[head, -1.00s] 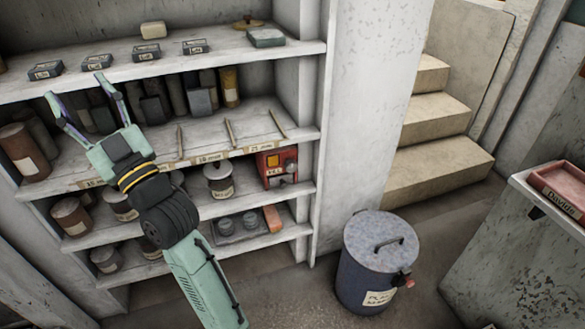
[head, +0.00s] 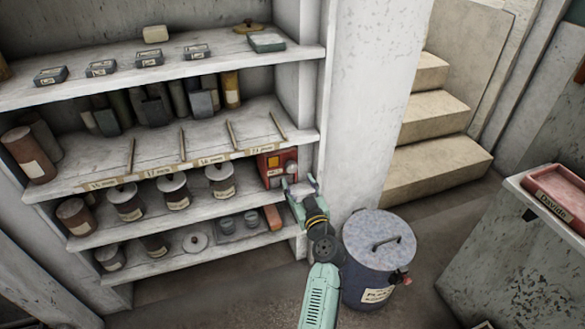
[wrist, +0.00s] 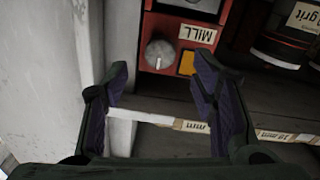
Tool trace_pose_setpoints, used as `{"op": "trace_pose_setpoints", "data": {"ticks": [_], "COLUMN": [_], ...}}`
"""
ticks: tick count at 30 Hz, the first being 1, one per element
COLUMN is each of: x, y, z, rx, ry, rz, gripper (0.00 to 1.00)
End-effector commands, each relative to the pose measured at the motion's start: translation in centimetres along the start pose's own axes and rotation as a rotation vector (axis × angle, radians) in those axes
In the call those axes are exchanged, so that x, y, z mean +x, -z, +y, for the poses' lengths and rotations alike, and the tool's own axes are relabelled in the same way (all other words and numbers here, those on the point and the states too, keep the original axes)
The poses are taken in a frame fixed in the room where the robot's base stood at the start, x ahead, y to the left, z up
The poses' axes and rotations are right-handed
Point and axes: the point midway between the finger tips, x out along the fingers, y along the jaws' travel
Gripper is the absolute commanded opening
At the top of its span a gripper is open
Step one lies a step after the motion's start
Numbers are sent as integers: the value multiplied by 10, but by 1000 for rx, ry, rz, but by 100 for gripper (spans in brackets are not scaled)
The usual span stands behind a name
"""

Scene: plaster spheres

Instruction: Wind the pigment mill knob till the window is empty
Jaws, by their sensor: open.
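The pigment mill is a red box (head: 264,168) at the right end of a middle shelf in the head view. It shows upside down in the wrist view (wrist: 149,28) with a MILL label. Its round grey knob (wrist: 160,54) has a pale mark at its edge. Beside the knob, the small window (wrist: 187,64) is filled with yellow-orange. My gripper (wrist: 163,72) is open, its two fingers on either side of the knob's line of view, with nothing between them. In the head view my gripper (head: 299,188) is just in front of the mill and partly covers it.
Lidded jars (head: 173,190) stand left of the mill on its shelf. A white wall post (head: 350,110) rises close to my gripper's right. A lidded blue bin (head: 372,275) stands on the floor beside my arm.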

Motion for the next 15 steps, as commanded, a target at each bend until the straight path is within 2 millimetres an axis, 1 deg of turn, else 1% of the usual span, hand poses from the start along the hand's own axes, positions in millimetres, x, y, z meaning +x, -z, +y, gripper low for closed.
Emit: {"op": "trace_pose_setpoints", "data": {"ticks": [1,6,10,15], "x": [12,42,58,66], "y": [4,3,2,1], "z": [0,0,0,0], "rx": [-1,0,0,0], "ry": [3,2,1,1], "rz": [1,0,0,0], "gripper": [52,52,52,52]}}
